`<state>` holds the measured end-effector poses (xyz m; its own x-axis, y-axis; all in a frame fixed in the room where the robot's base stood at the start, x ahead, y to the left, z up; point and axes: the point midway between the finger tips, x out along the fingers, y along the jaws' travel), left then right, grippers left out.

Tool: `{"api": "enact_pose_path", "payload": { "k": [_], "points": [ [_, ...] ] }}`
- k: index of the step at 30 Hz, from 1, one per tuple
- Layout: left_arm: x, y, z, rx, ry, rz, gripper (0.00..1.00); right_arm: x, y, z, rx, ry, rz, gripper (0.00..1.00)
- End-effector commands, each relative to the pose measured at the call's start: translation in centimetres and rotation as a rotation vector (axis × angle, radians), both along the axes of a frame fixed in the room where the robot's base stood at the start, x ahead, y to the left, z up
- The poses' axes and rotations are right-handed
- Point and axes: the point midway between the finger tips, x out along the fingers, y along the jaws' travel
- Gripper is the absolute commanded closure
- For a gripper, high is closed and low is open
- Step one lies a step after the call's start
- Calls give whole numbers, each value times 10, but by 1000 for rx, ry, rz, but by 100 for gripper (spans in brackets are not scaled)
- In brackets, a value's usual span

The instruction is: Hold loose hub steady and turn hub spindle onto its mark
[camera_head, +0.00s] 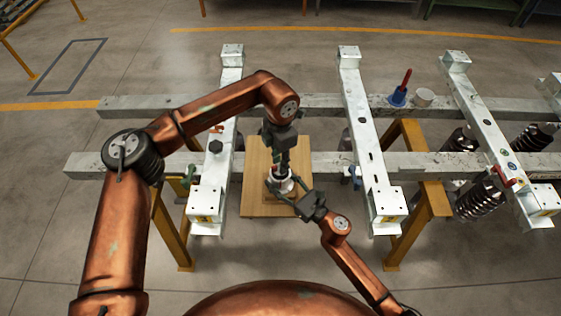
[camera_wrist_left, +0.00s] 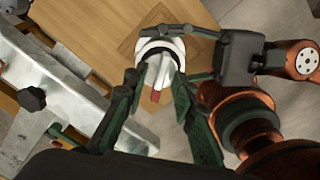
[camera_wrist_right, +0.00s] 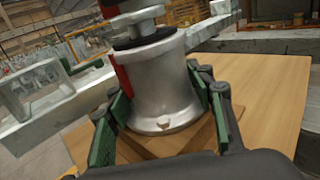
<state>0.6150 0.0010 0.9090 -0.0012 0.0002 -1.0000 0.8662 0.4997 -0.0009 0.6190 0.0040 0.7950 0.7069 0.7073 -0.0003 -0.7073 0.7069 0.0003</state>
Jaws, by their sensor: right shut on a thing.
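The loose hub (camera_wrist_right: 165,85) is a pale metal cylinder with a flared foot, upright on a small wooden base. My right gripper (camera_wrist_right: 165,112) is shut on it, one green-padded finger on each side; in the head view the right gripper (camera_head: 292,192) comes from the lower right. The hub spindle (camera_wrist_right: 138,22) is a light cross-piece on top, above a dark ring. In the left wrist view, the spindle (camera_wrist_left: 160,72) with a red patch lies between the fingers of my left gripper (camera_wrist_left: 158,88), which are apart. I cannot tell whether they touch it. The spindle's mark is not clear.
The hub stands on a wooden board (camera_head: 258,205) between white crossbars (camera_head: 212,180) and (camera_head: 372,175). A black knob (camera_head: 215,146) stands on the left crossbar.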

Motion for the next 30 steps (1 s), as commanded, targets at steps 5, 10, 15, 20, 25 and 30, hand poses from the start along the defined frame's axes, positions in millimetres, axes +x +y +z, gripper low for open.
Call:
{"api": "enact_pose_path", "payload": {
  "k": [5, 10, 15, 20, 25, 30],
  "points": [
    [0, 0, -4, -1, 0, 0, 75, 0, -1, 0, -1, 1, -2, 100],
    [0, 0, -3, -1, 0, 0, 76, 0, -1, 0, -1, 1, -2, 100],
    [0, 0, -3, -1, 0, 0, 88, 0, -1, 0, 0, 0, -2, 100],
    [0, 0, -3, -1, 0, 0, 99, 0, -1, 0, 0, 0, -2, 100],
    [0, 0, -3, 0, -1, 0, 100, 0, -1, 0, 0, 0, -2, 100],
    [0, 0, -3, 0, -1, 1, 100, 0, -1, 0, 0, 0, -2, 100]
  ]
}}
